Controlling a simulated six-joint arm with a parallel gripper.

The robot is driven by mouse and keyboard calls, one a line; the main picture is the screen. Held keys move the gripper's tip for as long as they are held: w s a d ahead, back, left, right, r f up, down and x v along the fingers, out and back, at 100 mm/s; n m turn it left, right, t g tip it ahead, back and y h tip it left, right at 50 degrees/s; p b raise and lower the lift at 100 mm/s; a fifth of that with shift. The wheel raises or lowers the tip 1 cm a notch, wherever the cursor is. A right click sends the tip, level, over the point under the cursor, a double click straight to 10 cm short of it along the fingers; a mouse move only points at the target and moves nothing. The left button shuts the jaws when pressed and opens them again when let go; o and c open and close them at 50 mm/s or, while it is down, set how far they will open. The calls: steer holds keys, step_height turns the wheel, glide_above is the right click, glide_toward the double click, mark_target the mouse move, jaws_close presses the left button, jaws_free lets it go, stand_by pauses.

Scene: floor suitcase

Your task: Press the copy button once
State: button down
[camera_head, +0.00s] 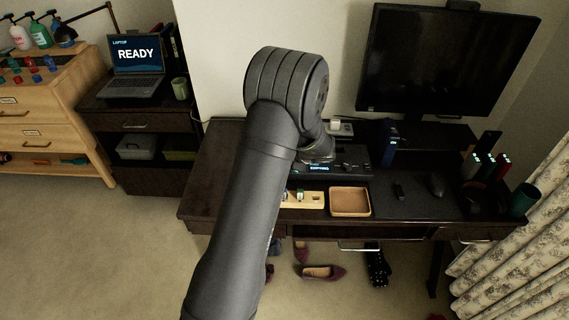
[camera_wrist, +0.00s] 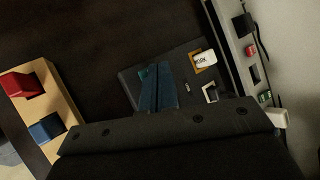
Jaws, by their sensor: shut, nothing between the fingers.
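A black device (camera_head: 345,163) stands on the desk, with a small lit blue display that seems to read "COPYING". In the wrist view the device (camera_wrist: 196,97) carries a white piece marked "WORK" (camera_wrist: 205,59) in an orange frame and a white-outlined square (camera_wrist: 210,93). My gripper (camera_wrist: 157,70) is shut and empty, its fingertips over the device. A small teal patch shows beside the fingertips; I cannot tell whether it is the copy button or whether the fingers touch it. In the head view my arm hides the fingertips and part of the device.
A wooden holder (camera_wrist: 62,95) with a red and a blue piece lies left of the gripper in the wrist view. A wooden tray (camera_head: 350,202), a monitor (camera_head: 440,60) and a mouse (camera_head: 436,185) are on the desk. A laptop (camera_head: 137,68) reads "READY". The desk's left end is clear.

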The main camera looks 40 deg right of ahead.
steer(key=shift+r, duration=0.15)
steer(key=shift+r, duration=2.5)
steer(key=shift+f, duration=0.1)
step_height(320, 180, up, 4)
